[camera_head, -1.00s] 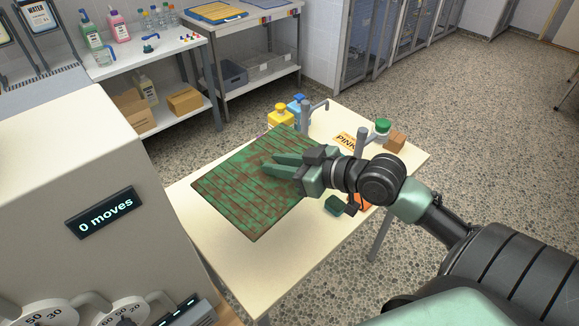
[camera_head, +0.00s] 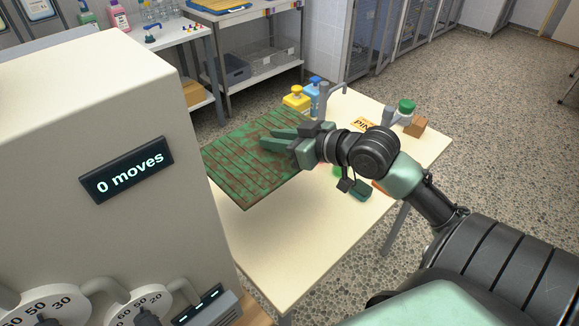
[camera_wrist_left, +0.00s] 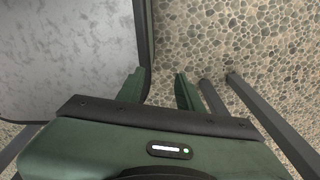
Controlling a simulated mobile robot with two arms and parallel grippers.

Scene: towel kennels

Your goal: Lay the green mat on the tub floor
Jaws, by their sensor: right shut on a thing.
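The green mat (camera_head: 241,172), with brown patches and a slatted pattern, is held flat above the cream table (camera_head: 268,248). Its left corner is hidden behind the big cream box. My right gripper (camera_head: 272,139) is shut on the mat's right part, with its green fingers lying across the top. My left gripper (camera_wrist_left: 159,88) shows only in the left wrist view; its two green fingers are apart with nothing between them, above the pebbled floor. I cannot make out the tub for sure; a grey, dark-rimmed surface (camera_wrist_left: 65,55) lies left of those fingers.
A big cream box (camera_head: 110,100) with a "0 moves" display (camera_head: 127,170) and dials fills the left. The table holds a yellow bottle (camera_head: 296,100), a blue bottle (camera_head: 313,95), a green-lidded jar (camera_head: 406,112) and a brown block (camera_head: 415,128). Open floor lies right.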

